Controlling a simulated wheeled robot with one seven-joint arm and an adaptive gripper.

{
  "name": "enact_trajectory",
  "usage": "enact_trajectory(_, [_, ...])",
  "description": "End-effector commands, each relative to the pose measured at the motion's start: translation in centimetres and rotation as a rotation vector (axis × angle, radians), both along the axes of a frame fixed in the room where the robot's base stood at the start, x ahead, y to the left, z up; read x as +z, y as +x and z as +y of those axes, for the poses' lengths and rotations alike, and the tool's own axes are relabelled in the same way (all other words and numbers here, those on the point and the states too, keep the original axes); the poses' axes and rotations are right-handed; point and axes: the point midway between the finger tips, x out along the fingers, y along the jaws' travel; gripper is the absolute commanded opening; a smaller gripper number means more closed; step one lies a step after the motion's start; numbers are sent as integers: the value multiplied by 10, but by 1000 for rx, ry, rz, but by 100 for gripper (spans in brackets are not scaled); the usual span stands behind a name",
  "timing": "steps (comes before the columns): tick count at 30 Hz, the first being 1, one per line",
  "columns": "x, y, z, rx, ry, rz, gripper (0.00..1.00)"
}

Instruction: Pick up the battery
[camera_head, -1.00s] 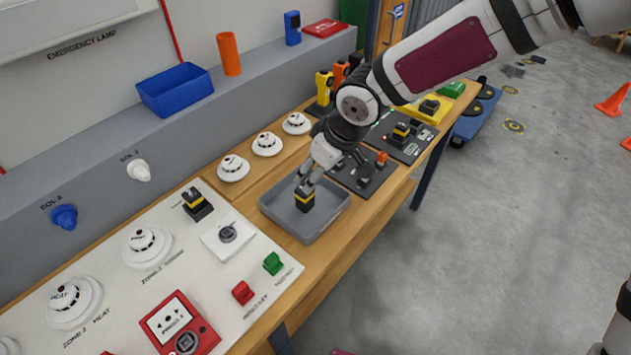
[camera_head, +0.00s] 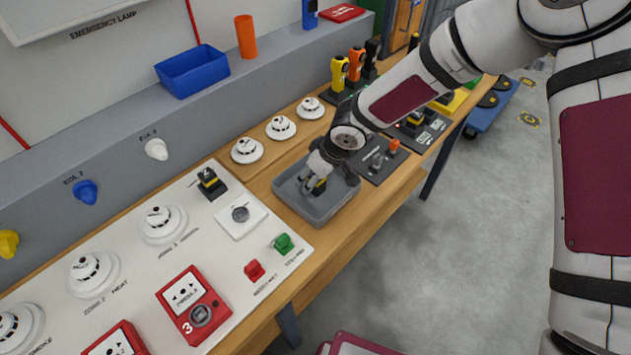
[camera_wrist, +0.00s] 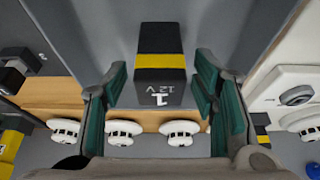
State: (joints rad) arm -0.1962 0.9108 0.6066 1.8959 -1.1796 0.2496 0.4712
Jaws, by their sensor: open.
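In the head view the battery (camera_head: 320,187) stands in the grey tray (camera_head: 335,212), partly hidden by my fingers. My gripper (camera_head: 318,174) is over the tray, reaching down at the battery. In the wrist view my gripper (camera_wrist: 160,88) is open, with one green-padded finger on each side of the battery's labelled end. A gap shows between the battery and each finger.
Another black-and-yellow block (camera_head: 210,183) sits on the white panel (camera_head: 240,270) left of the tray. White detectors (camera_head: 281,128) stand behind the tray. A dark board (camera_head: 376,160) with small parts lies to its right. The bench's front edge is close.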

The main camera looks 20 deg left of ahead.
Motion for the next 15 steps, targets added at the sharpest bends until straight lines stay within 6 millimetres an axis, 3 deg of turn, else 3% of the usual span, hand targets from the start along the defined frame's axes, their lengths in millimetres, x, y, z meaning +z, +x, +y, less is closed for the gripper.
enact_trajectory(6, [-18,3,7,-1,1,0,53])
enact_trajectory(13, [-19,3,7,-1,1,-1,53])
enact_trajectory(14, [-19,3,7,-1,1,-1,51])
enact_trajectory(15, [-19,3,8,-1,1,-1,42])
